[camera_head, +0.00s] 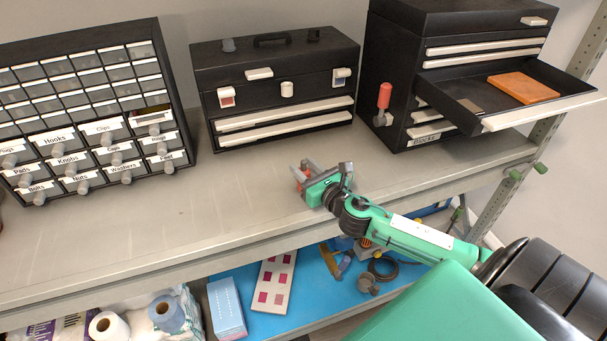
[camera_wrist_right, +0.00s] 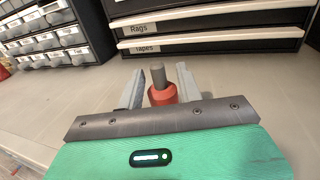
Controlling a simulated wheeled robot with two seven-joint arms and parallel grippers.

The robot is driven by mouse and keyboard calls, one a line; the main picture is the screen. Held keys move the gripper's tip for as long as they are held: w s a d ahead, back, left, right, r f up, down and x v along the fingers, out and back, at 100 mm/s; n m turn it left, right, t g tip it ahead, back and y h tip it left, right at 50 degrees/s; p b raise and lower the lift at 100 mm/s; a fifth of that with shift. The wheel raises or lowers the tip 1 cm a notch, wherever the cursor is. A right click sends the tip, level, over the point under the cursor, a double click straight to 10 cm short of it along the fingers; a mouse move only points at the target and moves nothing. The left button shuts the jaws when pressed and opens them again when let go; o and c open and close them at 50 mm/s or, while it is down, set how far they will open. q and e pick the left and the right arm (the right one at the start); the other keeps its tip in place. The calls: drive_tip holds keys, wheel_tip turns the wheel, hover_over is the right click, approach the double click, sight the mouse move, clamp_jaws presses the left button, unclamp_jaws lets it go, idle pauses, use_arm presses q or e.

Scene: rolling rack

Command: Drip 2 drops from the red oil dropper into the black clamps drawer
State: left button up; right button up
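The red oil dropper (camera_wrist_right: 162,95) has a red body and a grey tip that points up. In the head view the right gripper (camera_head: 306,175) is over the shelf, in front of the black chests, and a bit of the red dropper (camera_head: 304,172) shows between the fingers. A black drawer (camera_head: 467,112) with a white front is pulled open at the right, right of the gripper. No clamps label is readable on it. My left gripper is not in view.
The open drawer holds an orange block (camera_head: 523,88) and a small brown piece. A red-handled tool (camera_head: 384,96) is on the chest's side. A black toolbox (camera_head: 275,88) and a labelled drawer cabinet (camera_head: 85,110) stand further left. The shelf (camera_head: 215,225) is clear at front left.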

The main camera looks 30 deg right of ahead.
drive_tip(key=shift+w, duration=0.3)
clamp_jaws()
drive_tip(key=shift+r, duration=0.1)
wheel_tip(320, 180, up, 20)
idle(0.7)
